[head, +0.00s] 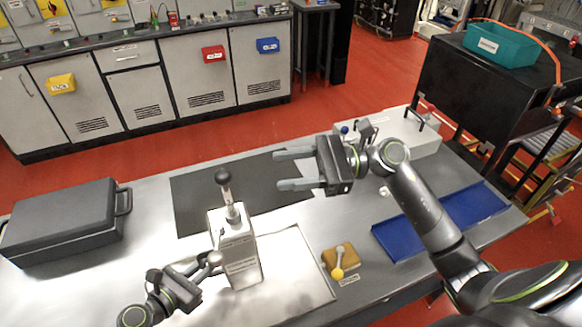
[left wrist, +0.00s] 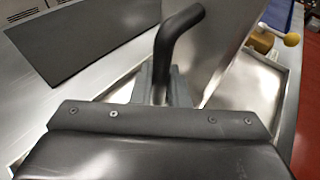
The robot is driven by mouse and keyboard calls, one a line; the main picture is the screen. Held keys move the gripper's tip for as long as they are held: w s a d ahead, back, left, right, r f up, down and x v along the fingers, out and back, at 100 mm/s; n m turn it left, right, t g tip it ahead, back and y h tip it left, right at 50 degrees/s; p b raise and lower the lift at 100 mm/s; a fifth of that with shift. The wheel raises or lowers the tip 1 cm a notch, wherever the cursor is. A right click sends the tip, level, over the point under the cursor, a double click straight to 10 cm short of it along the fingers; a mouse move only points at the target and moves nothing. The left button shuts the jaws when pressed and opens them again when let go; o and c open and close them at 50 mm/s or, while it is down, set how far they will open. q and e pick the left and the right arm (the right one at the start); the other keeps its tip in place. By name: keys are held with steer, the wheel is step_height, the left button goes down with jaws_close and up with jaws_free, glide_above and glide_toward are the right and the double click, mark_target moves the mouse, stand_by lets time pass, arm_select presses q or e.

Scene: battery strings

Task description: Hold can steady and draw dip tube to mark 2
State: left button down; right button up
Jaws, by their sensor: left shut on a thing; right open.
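The pale can (head: 238,255) stands upright on the metal table, and its flat side shows in the left wrist view (left wrist: 213,45). The dip tube (head: 231,208) stands up out of its top with a dark ball knob (head: 223,176). I cannot read any marks on the tube. My left gripper (head: 213,260) is at the can's left side, shut on a dark bent handle (left wrist: 172,45); its fingers (left wrist: 160,88) are partly hidden by the gripper body. My right gripper (head: 278,169) is open and empty, to the right of the knob, fingers pointing left.
A dark mat (head: 195,200) lies behind the can. To the right are a tan block (head: 343,253) with a yellow-ended tool (head: 338,272) and a blue tray (head: 470,206). A black case (head: 60,225) sits far left. A pale box (head: 425,142) stands behind my right arm.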

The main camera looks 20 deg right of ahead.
arm_select(q)
steer(key=c, duration=1.7)
jaws_free()
steer(key=shift+s+f, duration=0.15)
steer(key=shift+f, duration=0.2)
steer(key=o, duration=0.4)
steer(key=shift+w+r, duration=0.15)
steer(key=shift+w, duration=0.05)
